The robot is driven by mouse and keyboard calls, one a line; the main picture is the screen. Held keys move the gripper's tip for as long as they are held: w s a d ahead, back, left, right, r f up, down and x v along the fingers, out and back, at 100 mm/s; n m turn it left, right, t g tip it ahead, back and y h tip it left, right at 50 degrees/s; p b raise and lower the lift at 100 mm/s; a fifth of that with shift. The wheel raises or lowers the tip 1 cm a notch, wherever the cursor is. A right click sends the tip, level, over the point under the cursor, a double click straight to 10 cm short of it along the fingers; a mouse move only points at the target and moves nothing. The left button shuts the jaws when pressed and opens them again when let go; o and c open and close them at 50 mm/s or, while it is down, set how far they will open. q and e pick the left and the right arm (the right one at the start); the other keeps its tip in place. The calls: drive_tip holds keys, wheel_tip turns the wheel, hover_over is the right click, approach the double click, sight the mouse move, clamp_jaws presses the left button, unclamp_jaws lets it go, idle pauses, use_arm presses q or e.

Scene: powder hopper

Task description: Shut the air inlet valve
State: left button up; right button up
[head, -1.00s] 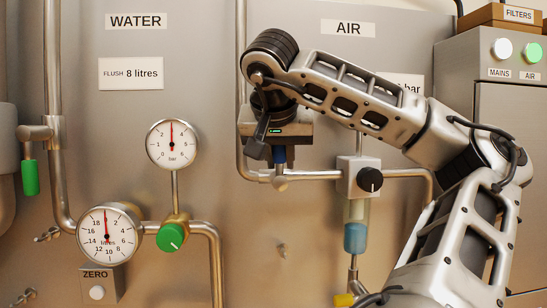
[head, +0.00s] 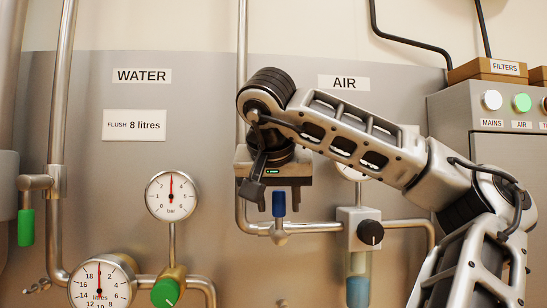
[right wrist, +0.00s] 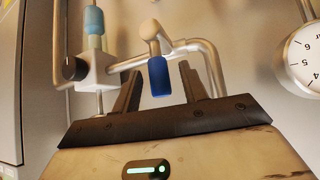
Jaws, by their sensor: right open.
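The air inlet valve's blue handle (head: 279,203) stands upright on the horizontal air pipe in the head view, crosswise to that pipe. My right gripper (head: 274,184) is just above it, its body in front of the upright pipe. In the right wrist view the blue handle (right wrist: 158,77) appears between the two spread dark fingers of my right gripper (right wrist: 158,70), with a gap on each side. The jaws are open and empty. How deep the handle is between them I cannot tell. My left gripper is out of view.
A regulator with a black knob (head: 370,232) sits right of the valve, with a blue filter bowl (head: 358,292) below. A gauge (right wrist: 303,60) shows in the right wrist view. The water gauge (head: 172,196) and green knob (head: 166,292) are to the left.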

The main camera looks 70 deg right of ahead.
drive_tip(key=p+v, duration=0.2)
drive_tip(key=v, duration=1.1)
drive_tip(key=shift+w+f, duration=0.1)
